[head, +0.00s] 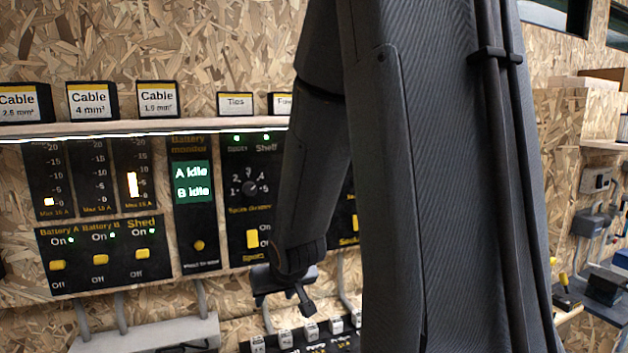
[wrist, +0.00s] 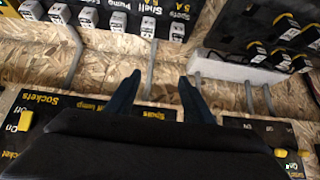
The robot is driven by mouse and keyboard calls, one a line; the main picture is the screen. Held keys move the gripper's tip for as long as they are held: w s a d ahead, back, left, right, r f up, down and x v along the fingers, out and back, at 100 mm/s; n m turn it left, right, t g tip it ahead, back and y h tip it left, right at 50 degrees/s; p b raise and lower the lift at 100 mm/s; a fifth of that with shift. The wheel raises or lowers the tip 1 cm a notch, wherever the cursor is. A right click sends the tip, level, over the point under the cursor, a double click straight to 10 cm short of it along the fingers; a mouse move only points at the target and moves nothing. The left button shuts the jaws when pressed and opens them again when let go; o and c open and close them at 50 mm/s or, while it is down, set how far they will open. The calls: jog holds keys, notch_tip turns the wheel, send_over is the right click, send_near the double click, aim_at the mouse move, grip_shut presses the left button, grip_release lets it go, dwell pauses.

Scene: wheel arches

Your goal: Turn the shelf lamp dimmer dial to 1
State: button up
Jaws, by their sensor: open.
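The shelf lamp dimmer dial is not visible; my arm covers the panel right of the spots dimmer dial (head: 250,187) in the head view. That black dial has small numbers around it, and its pointer is too small to read surely. My gripper (head: 285,290) hangs at the panel's lower edge, below and right of that dial. In the wrist view my gripper (wrist: 160,96) has its two fingers spread, with nothing between them. A panel strip lettered with lamp and spots labels (wrist: 100,108) shows beside the fingers there; no dial shows.
A yellow spots switch (head: 252,239) sits beneath the spots dial. Left are the battery monitor (head: 194,205) and several yellow switches (head: 100,259). A shelf (head: 180,126) with labelled boxes runs above. Breakers (wrist: 90,18) and grey conduits (wrist: 151,68) lie below the panel.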

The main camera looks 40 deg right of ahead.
jog(key=w+d+r+m+t+h+p, duration=0.1)
jog(key=w+d+r+t+h+p, duration=0.15)
jog(key=d+r+t, duration=0.5)
jog(key=w+d+r+m+t+h+p, duration=0.1)
jog(key=w+d+r+t, duration=0.2)
jog(key=d+r, duration=0.85)
jog(key=w+r+p, duration=0.1)
jog(key=w+p, duration=0.1)
jog(key=w, duration=0.5)
jog(key=shift+w+d+r+p, duration=0.15)
jog(key=shift+w+d+p, duration=0.1)
jog(key=shift+p, duration=0.1)
jog(key=shift+g+y, duration=0.25)
jog(key=c, duration=1)
jog(key=shift+c, duration=0.2)
jog(key=shift+b, duration=0.3)
